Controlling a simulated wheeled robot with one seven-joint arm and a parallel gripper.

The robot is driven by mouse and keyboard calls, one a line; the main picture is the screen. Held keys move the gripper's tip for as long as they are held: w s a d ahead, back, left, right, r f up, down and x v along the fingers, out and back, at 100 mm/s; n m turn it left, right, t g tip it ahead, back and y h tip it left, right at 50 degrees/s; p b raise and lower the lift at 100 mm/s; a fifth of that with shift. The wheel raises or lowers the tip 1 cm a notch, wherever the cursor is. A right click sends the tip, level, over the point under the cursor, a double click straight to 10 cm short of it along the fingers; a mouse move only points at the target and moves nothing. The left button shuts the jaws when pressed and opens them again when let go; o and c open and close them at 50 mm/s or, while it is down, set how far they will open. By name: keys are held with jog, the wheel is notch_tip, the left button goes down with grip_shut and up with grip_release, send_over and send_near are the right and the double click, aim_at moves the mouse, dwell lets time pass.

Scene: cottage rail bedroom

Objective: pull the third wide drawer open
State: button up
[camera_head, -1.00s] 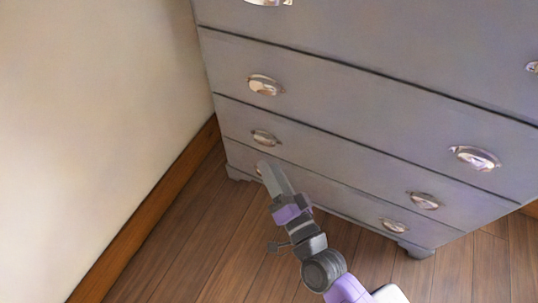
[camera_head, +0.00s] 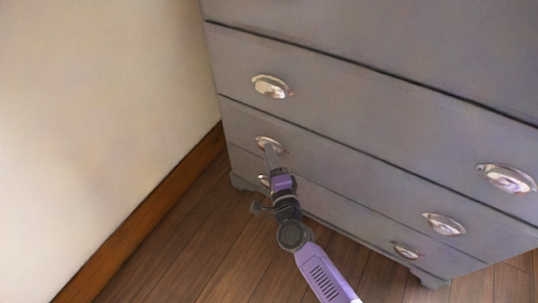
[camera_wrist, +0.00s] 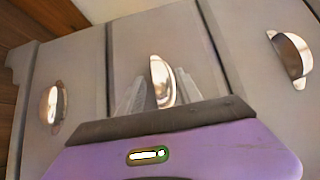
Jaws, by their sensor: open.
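The grey dresser (camera_head: 345,118) has wide drawers, each with two shiny cup pulls, and the drawers in view look shut. My gripper (camera_head: 271,152) is open at the left cup pull (camera_head: 267,142) of the second drawer from the bottom. In the wrist view this pull (camera_wrist: 161,82) stands between the tips of my two fingers. I cannot tell whether they touch it. The right pull (camera_head: 444,224) of the same drawer is clear. The dresser's top is out of view, so I cannot count drawers from above.
A cream wall (camera_head: 105,110) with a brown baseboard (camera_head: 150,222) stands close on the left. The bottom drawer's left pull (camera_head: 264,181) is just below my gripper. The wooden floor (camera_head: 205,262) in front of the dresser is clear apart from my arm.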

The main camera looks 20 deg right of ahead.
jog(key=shift+w+d, duration=0.1)
jog(key=shift+w, duration=0.55)
grip_shut()
jog(key=shift+f, duration=0.1)
